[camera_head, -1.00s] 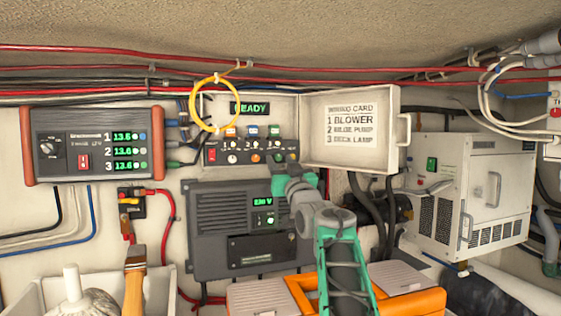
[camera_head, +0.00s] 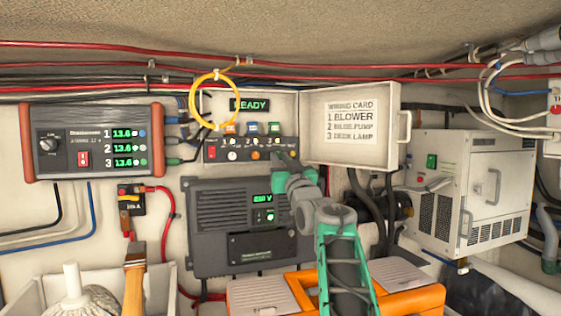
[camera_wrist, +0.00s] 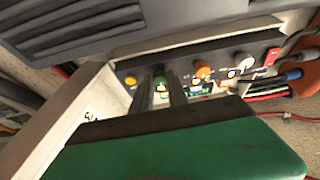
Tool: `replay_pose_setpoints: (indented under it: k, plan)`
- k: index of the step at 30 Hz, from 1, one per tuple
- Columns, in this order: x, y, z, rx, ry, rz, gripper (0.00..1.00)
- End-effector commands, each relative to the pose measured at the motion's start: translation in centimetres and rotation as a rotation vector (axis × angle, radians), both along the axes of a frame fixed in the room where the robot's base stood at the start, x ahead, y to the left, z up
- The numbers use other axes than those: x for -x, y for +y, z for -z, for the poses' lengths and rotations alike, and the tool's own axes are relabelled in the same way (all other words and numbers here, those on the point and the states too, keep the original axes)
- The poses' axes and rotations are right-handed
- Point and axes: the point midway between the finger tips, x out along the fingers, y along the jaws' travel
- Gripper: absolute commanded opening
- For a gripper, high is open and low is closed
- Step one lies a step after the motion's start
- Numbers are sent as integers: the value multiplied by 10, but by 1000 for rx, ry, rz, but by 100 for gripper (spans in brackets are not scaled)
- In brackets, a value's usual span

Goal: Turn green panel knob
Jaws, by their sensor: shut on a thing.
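The control panel (camera_head: 211,154) is a dark strip in an open white box under a lit "READY" display (camera_head: 249,105). It carries a red switch and a row of knobs. The white knob (camera_head: 232,156) and orange knob (camera_head: 255,155) show in the head view; my arm hides the green one there. In the wrist view, turned upside down, the green knob (camera_wrist: 161,73) sits between the orange knob (camera_wrist: 203,68) and a yellow knob (camera_wrist: 130,80). My gripper (camera_wrist: 161,92) is shut on the green knob, one finger on each side. The knob's pointer angle is unclear.
The box's open lid (camera_head: 350,130) with a wiring card stands right of my gripper. A yellow cable loop (camera_head: 214,100) hangs at the panel's upper left. A grey vented unit (camera_head: 215,228) is below, an orange toolbox (camera_head: 415,300) lower still, and a white cabinet (camera_head: 450,205) at right.

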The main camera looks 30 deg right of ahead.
Motion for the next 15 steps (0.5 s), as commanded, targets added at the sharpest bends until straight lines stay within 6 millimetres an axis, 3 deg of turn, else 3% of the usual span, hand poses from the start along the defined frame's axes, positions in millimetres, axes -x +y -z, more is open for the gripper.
replay_pose_setpoints:
  k: [15]
  plan:
    - [1,-5,2,272,71,3,0]
